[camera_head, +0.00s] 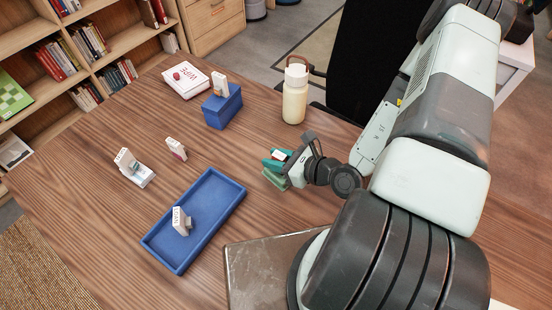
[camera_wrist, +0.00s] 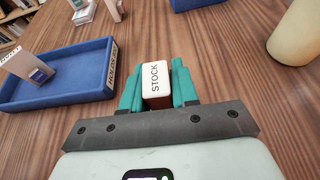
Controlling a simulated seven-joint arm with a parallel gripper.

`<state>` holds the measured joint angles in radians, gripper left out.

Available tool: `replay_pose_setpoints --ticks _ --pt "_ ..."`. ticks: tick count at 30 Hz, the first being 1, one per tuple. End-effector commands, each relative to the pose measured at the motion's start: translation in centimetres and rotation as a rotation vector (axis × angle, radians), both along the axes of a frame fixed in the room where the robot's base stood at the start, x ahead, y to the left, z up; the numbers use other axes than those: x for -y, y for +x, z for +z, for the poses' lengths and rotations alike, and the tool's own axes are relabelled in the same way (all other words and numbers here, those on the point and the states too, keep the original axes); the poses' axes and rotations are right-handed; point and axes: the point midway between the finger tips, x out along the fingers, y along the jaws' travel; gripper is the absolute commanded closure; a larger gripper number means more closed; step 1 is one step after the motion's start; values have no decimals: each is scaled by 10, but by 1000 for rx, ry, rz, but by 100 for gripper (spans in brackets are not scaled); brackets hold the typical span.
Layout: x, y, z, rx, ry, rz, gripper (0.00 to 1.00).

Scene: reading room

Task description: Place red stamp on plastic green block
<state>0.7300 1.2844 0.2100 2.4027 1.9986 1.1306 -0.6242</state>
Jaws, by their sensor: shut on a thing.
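My gripper (camera_head: 279,160) has teal fingers and is shut on a small white stamp with a dark reddish lower side. In the wrist view the stamp (camera_wrist: 155,78) sits between the fingertips (camera_wrist: 157,88), with STOCK on its white face. In the head view a bit of the stamp (camera_head: 280,155) shows between the fingers. The block is not visible in the wrist view.
A blue tray (camera_head: 213,224) holding a white stamp (camera_head: 181,221) lies to the left. Another stamp (camera_head: 176,148), a stamp on a white base (camera_head: 138,176), a blue box (camera_head: 222,109), a WIPE box (camera_head: 187,82) and a cream bottle (camera_head: 295,95) stand around. The table between is clear.

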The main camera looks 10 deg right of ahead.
Motion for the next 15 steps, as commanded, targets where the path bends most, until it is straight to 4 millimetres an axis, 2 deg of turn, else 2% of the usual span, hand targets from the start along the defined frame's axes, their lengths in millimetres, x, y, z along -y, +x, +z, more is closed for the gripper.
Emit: replay_pose_setpoints --ticks 12,13,15 --pt "0 0 -7 1 -1 0 100" --pt "0 0 -7 1 -1 0 68" --pt "0 0 -7 1 -1 0 57"
